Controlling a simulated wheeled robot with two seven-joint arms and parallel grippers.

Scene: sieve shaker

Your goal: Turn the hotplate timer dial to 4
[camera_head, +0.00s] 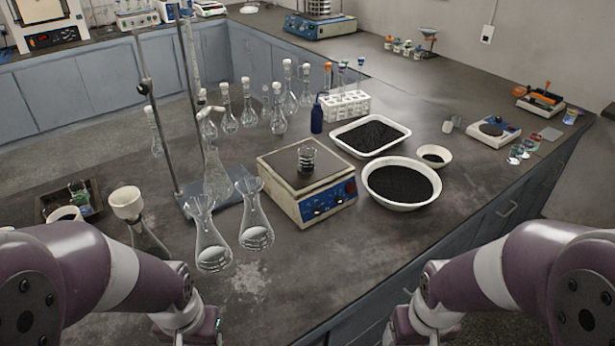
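The hotplate (278,172) stands on the dark bench in the middle of the view, with a cream body and a dark top plate. Its blue front panel (328,200) faces the lower right and carries small dials; their markings and settings are too small to read, and I cannot tell which is the timer dial. A small glass beaker (306,158) with dark contents sits on the top plate. My two arms come in at the lower left and lower right, both apart from the hotplate. Neither gripper's fingers show; they are below the picture's edge.
Two glass flasks (256,228) stand close to the hotplate's left front, with a metal stand (180,140) behind them. A round white bowl (370,189) of black grains and a white tray (337,139) are at its right. Bench in front of the panel is clear.

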